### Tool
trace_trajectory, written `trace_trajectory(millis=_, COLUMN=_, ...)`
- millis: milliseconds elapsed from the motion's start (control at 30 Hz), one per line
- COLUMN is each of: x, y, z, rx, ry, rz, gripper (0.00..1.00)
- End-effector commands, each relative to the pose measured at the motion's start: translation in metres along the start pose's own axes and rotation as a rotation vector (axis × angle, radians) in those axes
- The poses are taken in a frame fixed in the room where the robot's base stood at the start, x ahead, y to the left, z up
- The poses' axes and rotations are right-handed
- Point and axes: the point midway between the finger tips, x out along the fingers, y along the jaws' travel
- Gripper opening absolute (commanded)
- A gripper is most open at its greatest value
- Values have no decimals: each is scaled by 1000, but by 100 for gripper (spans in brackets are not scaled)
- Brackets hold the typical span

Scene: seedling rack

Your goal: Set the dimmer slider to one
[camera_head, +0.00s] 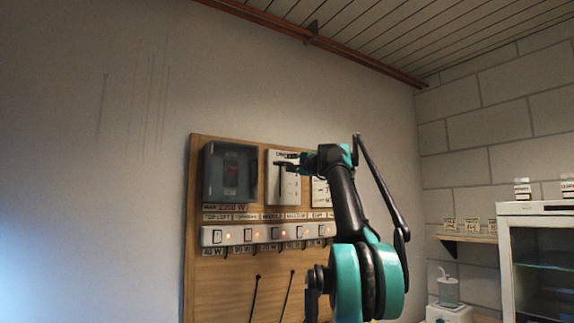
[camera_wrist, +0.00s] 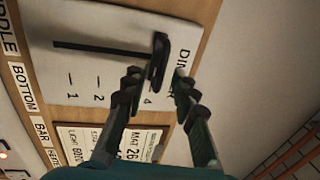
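The dimmer is a white panel (camera_head: 272,185) on the wooden board, with a dark vertical slot. In the wrist view the panel (camera_wrist: 100,25) appears turned sideways, with its slot (camera_wrist: 95,48) and marks 1, 2 and 4 readable; the 3 is hidden behind a finger. The dark slider knob (camera_wrist: 160,55) stands at the slot's end by the 4, under the heading. My gripper (camera_wrist: 157,80) is open, its fingers on either side of the knob's near end, with visible gaps. In the head view my gripper (camera_head: 291,162) is at the panel's upper part.
A grey switch box (camera_head: 230,172) is mounted left of the dimmer. A row of lit switches (camera_head: 262,235) runs below. Another white card (camera_head: 320,190) is partly hidden behind my arm. A white cabinet (camera_head: 535,209) and a shelf (camera_head: 465,238) stand at the right.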

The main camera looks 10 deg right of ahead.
Motion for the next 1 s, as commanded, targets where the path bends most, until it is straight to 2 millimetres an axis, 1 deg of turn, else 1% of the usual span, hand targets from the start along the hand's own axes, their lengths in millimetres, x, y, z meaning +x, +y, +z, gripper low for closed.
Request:
trace_trajectory(millis=100, x=12, y=0, z=-1, rx=0, ry=1, rz=0, gripper=28)
trace_trajectory(millis=233, x=19, y=0, z=0, rx=1, ry=0, rz=0, gripper=28)
trace_trajectory(millis=400, x=23, y=0, z=0, rx=1, ry=0, rz=0, gripper=28)
trace_trajectory(millis=633, x=23, y=0, z=0, rx=1, ry=1, rz=0, gripper=28)
trace_trajectory(millis=800, x=23, y=0, z=0, rx=1, ry=1, rz=0, gripper=6)
trace_trajectory(millis=867, x=23, y=0, z=0, rx=1, ry=1, rz=0, gripper=0)
trace_trajectory(millis=1000, x=23, y=0, z=0, rx=1, ry=1, rz=0, gripper=0)
